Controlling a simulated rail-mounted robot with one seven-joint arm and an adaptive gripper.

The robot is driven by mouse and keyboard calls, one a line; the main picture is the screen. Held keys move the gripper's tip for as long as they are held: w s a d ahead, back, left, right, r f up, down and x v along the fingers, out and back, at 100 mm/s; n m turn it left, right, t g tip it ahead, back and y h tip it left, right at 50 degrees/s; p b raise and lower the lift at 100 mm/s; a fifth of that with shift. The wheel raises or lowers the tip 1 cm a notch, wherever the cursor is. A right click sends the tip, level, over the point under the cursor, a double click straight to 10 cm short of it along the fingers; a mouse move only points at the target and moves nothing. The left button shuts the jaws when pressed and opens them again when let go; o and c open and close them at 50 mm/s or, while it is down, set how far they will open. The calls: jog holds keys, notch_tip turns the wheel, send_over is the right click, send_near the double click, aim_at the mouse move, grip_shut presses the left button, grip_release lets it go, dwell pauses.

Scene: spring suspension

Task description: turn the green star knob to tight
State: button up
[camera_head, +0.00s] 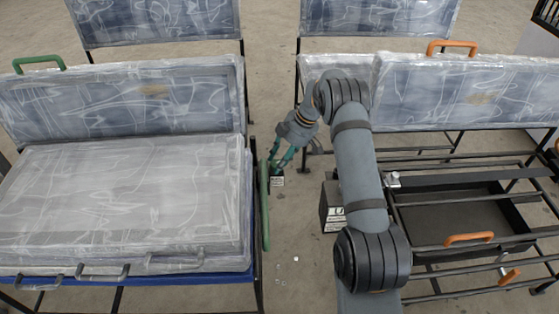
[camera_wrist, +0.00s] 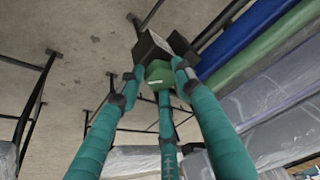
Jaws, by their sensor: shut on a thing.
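The green star knob (camera_wrist: 158,72) sits in front of a dark block (camera_wrist: 151,48) in the wrist view, with a short white mark on its near face. My gripper (camera_wrist: 156,84) has teal fingers shut around the knob, with their dark tips against its sides. In the head view my gripper (camera_head: 281,160) reaches down to a small dark box (camera_head: 277,181) with a white label, low in the gap between the benches. The knob cannot be made out clearly there, behind the fingers. The label is too small to read.
A long green bar (camera_head: 265,206) runs along the left bench's edge, close to my gripper. The left bench holds wrapped cushions (camera_head: 130,195). A second dark labelled box (camera_head: 332,208) stands to the right, beside my arm. Small bits lie on the floor in front.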

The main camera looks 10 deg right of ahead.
jog(key=shift+a+f+m+b, duration=0.15)
jog(key=shift+m+b, duration=0.15)
jog(key=shift+b, duration=0.15)
jog(key=shift+c, duration=0.2)
jog(key=shift+s+m+t+b, duration=0.1)
jog(key=shift+m+t+b, duration=0.4)
jog(key=shift+m+b, duration=0.6)
jog(key=shift+a+m+t+h+b, duration=0.1)
jog(key=shift+m+t+h+b, duration=0.2)
jog(key=shift+m+b, duration=0.6)
jog(key=shift+s+a+m+t+h+b, duration=0.15)
jog(key=shift+m+t+h+b, duration=0.15)
jog(key=shift+m+b, duration=0.8)
jog(key=shift+r+m+t+h+b, duration=0.2)
jog(key=shift+m+t+h+b, duration=0.25)
jog(key=shift+m, duration=0.85)
jog(key=o, duration=1.1)
jog(key=shift+o, duration=0.2)
